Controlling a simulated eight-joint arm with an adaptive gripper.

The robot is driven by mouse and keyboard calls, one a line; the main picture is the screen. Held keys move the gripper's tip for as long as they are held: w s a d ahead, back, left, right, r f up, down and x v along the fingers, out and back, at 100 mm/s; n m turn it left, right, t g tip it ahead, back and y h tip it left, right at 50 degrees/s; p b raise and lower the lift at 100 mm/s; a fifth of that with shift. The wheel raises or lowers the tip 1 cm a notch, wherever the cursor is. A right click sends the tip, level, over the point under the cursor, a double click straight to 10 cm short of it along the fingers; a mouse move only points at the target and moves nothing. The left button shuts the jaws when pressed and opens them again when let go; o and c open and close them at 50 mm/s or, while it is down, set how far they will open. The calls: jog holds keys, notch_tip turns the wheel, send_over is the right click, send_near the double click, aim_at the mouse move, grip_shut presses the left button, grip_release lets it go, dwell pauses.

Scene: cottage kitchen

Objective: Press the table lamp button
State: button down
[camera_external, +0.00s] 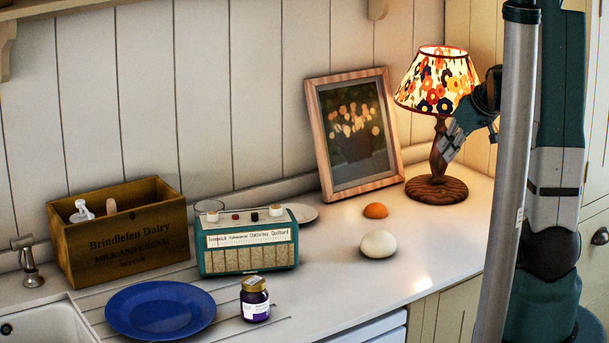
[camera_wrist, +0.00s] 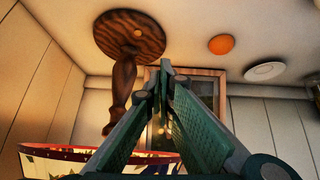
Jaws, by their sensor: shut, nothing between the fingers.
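The table lamp has a flowered shade (camera_external: 437,82), a turned wooden stem and a round dark wooden base (camera_external: 437,190), and stands lit at the back right of the counter. In the wrist view, which is upside down, the lamp base (camera_wrist: 112,45) is at the top left, with a small light round button (camera_wrist: 138,33) on it. My gripper (camera_external: 447,152) is beside the lamp stem, below the shade and above the base. Its fingers (camera_wrist: 165,68) are shut and empty, apart from the button. The button is not clear in the external view.
A framed picture (camera_external: 355,133) leans on the wall left of the lamp. An orange round item (camera_external: 376,211) and a white one (camera_external: 378,243) lie on the counter. A radio (camera_external: 247,243), wooden box (camera_external: 121,237), jar (camera_external: 255,299) and blue plate (camera_external: 160,310) stand farther left.

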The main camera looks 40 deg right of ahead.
aim_at(440, 190)
jog(key=d+f, duration=0.4)
jog(key=d, duration=0.1)
jog(key=shift+d+b, duration=0.3)
jog(key=shift+b, duration=0.05)
jog(key=shift+w, duration=0.1)
jog(key=shift+x, duration=4.9)
jog(key=shift+w+b, duration=0.1)
jog(key=shift+b, duration=0.25)
jog(key=shift+f+b, duration=0.5)
jog(key=shift+f, duration=0.05)
jog(key=shift+s+f+b, duration=0.2)
jog(key=shift+f+b, duration=0.05)
jog(key=shift+b, duration=0.1)
jog(key=shift+s+f, duration=0.1)
jog(key=shift+s, duration=0.1)
jog(key=p+v, duration=0.4)
jog(key=v, duration=0.6)
jog(key=shift+w+r, duration=0.2)
jog(key=shift+r, duration=0.1)
